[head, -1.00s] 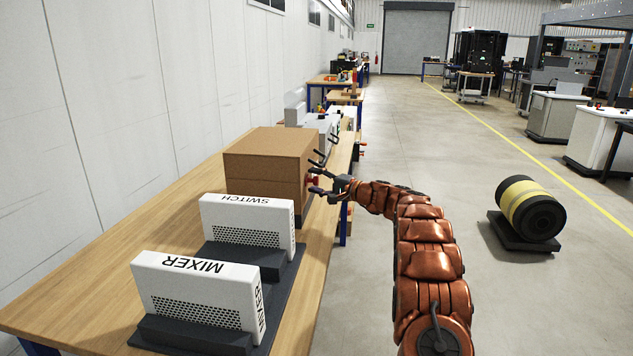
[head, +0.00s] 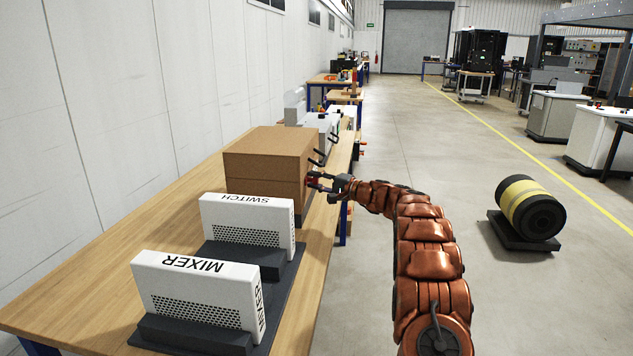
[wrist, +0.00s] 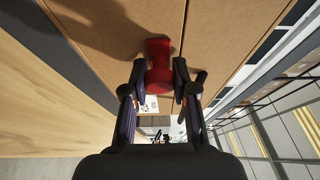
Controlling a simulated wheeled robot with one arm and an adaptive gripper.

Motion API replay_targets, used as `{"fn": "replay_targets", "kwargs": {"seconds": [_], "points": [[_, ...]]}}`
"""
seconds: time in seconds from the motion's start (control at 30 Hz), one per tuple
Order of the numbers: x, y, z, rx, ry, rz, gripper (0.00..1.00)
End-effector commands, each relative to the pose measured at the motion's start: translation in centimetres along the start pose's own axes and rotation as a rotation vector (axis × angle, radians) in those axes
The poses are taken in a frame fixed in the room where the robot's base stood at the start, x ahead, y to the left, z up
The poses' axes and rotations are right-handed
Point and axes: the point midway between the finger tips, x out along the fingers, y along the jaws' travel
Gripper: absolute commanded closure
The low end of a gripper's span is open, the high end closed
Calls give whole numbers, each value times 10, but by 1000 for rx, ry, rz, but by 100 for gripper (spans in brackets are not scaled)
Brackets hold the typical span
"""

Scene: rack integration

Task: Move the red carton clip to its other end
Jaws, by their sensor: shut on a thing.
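The brown carton (head: 262,170) stands on the wooden bench, and its side fills the top of the wrist view (wrist: 100,45). The red carton clip (wrist: 159,68) sits against that side, and a bit of it shows in the head view (head: 311,181). My gripper (head: 316,180) is at the carton's right side. In the wrist view my gripper (wrist: 159,82) has a finger on each side of the clip and is shut on it. The clip's lower end is partly hidden between the fingers.
White SWITCH (head: 247,220) and MIXER (head: 198,290) boxes stand in dark holders on the bench (head: 85,260), in front of the carton. Black hooks (head: 320,155) stick up near the carton's right side.

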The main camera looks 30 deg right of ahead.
Motion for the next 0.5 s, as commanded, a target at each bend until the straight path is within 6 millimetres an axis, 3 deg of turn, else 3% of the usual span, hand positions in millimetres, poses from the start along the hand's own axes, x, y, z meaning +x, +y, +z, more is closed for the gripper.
{"fn": "replay_targets", "kwargs": {"seconds": [0.5], "points": [[-3, -4, 9, -22, 6, 9, 100]]}}
